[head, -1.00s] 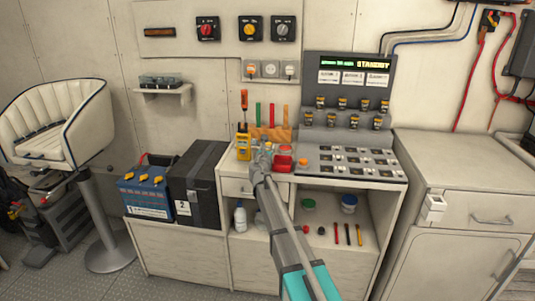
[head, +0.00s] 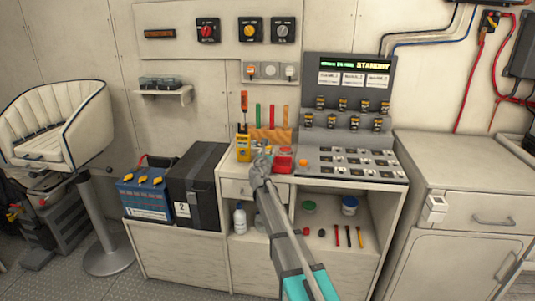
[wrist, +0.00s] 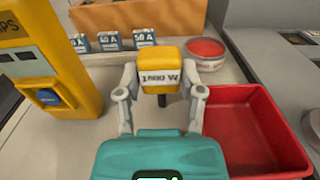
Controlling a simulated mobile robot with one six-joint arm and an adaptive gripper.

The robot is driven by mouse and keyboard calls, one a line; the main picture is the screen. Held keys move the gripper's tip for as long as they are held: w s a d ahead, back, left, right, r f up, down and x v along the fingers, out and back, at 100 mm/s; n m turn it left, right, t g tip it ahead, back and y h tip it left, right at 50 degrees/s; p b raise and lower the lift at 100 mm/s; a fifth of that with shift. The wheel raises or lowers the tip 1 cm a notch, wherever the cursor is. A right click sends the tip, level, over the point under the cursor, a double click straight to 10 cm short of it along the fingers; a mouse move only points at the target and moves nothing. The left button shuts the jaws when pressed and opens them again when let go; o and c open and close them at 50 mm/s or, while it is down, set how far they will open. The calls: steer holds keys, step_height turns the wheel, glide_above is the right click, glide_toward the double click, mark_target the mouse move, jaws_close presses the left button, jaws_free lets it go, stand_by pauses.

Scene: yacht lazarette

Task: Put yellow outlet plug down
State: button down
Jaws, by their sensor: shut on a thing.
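The yellow outlet plug (wrist: 158,58), marked 1500 W, is between the two fingers of my gripper (wrist: 162,84) in the wrist view. The fingers are shut on its sides, and a dark prong points down below it. It is over the pale worktop (wrist: 105,135); whether it touches the top cannot be told. In the head view my gripper (head: 262,160) is low over the front of the bench, between the yellow meter and the red tray. The plug is hidden or too small to make out there.
The yellow meter (wrist: 60,60) stands close on the left. The open red tray (wrist: 255,130) is close on the right, with a red-topped round tin (wrist: 205,50) behind it. Several small fuse boxes (wrist: 110,40) line the back. A sloping control console (head: 345,160) stands further right.

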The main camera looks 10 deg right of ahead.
steer(key=shift+c, duration=1.1)
jaws_free()
steer(key=shift+r, duration=0.25)
steer(key=shift+r+p, duration=0.45)
steer(key=shift+p, duration=0.25)
steer(key=v, duration=1.2)
